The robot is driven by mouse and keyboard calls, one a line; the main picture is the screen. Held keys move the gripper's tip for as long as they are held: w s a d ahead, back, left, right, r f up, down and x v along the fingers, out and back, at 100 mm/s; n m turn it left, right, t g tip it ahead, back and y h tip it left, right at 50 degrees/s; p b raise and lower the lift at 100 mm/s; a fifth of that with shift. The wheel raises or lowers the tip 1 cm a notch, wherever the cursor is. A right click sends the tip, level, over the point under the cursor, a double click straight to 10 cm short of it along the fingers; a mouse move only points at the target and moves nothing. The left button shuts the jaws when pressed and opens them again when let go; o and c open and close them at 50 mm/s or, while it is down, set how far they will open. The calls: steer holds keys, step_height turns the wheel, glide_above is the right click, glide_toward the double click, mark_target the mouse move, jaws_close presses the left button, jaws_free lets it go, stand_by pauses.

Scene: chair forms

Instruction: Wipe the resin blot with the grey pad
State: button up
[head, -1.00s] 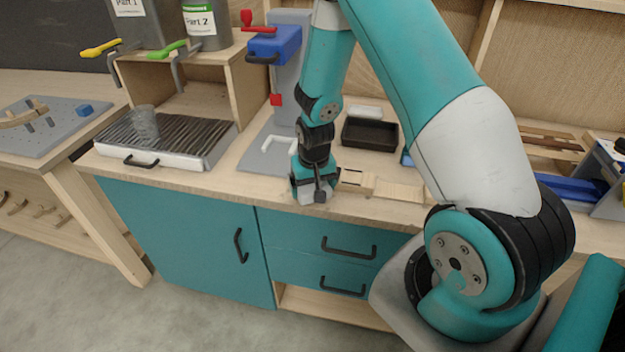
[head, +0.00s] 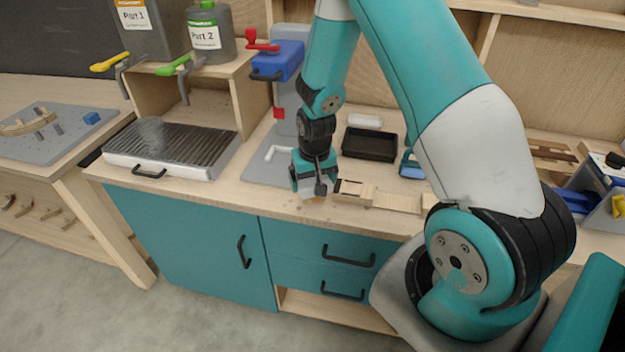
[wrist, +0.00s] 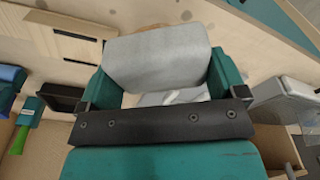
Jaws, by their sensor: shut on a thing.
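My gripper (head: 314,186) is shut on the grey pad (wrist: 158,58), which sits between the two teal fingers in the wrist view. In the head view the gripper points down close over the front of the wooden counter, and the pad is mostly hidden by the fingers. A small amber patch, likely the resin blot (head: 318,199), shows just below the gripper. In the wrist view a brown edge shows past the pad's far side; most of it is hidden. I cannot tell whether the pad touches the counter.
A wooden jig (head: 385,196) lies just right of the gripper. Behind are a black tray (head: 370,145) and a blue press (head: 277,62) on a grey base. A ribbed hotplate-like unit (head: 172,150) stands left. The counter's front edge is close.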

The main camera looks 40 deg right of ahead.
steer(key=shift+r, duration=0.1)
steer(key=shift+r+p, duration=1.15)
steer(key=shift+r, duration=0.25)
